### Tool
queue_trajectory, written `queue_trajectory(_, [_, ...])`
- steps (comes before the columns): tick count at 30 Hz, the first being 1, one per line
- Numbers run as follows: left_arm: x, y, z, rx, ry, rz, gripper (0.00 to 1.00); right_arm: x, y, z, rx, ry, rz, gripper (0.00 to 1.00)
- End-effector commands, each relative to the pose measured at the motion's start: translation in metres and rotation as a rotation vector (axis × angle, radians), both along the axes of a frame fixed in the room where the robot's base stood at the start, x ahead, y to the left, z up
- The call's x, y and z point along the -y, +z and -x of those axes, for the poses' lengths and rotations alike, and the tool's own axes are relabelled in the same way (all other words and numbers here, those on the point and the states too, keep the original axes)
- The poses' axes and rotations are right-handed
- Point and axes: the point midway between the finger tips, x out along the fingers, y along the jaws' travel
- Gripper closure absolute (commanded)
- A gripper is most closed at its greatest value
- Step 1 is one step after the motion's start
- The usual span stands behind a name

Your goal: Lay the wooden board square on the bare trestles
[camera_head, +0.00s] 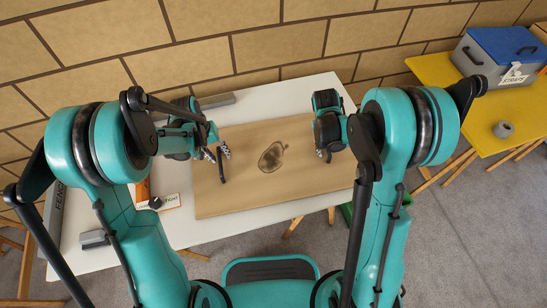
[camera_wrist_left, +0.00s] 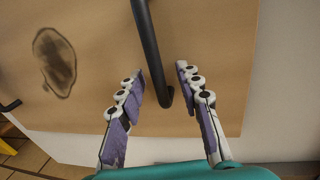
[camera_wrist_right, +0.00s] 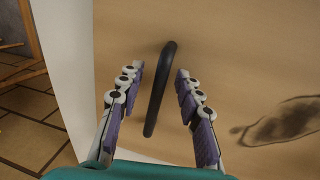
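The wooden board (camera_head: 290,190), tan with a dark ring-shaped stain, lies flat on a white table (camera_head: 300,90). It has a black bar handle near each end. My left gripper (camera_head: 218,152) is over the left handle; in the left wrist view that handle (camera_wrist_left: 148,40) runs between the open fingers. My right gripper (camera_head: 325,152) is over the right handle; in the right wrist view that handle (camera_wrist_right: 160,90) sits between the open fingers, with gaps on both sides. Wooden legs (camera_head: 28,262) show at the far left; I cannot tell whether they are the bare trestles.
A yellow table (camera_head: 435,72) at the right bears a blue-lidded grey case (camera_head: 495,60) and a grey roll (camera_head: 503,129). A labelled orange item (camera_head: 165,201) and a grey block (camera_head: 95,238) lie left of the board. A brick wall (camera_head: 270,45) stands close behind.

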Motion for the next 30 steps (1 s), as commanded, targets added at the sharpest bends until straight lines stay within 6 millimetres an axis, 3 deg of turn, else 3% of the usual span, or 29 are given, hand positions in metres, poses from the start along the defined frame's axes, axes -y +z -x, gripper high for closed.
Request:
queue_trajectory(9, [0.0007, -0.0027, 0.0, 0.0, 0.0, 0.0, 0.65, 0.0006, -0.0026, 0.0002, 0.0, 0.0, 0.0, 0.65])
queue_trajectory(13, [0.0006, -0.0026, 0.0, 0.0, 0.0, 0.0, 0.97, 0.0005, -0.0025, 0.0002, 0.0, 0.0, 0.0, 0.96])
queue_trajectory(14, [0.0006, -0.0025, 0.0, 0.0, 0.0, 0.0, 1.0, 0.0005, -0.0025, 0.0002, 0.0, 0.0, 0.0, 1.0])
queue_trajectory(30, [0.0007, 0.0009, 0.0001, 0.0, 0.0, 0.0, 1.0, 0.0006, 0.0009, 0.0002, 0.0, 0.0, 0.0, 1.0])
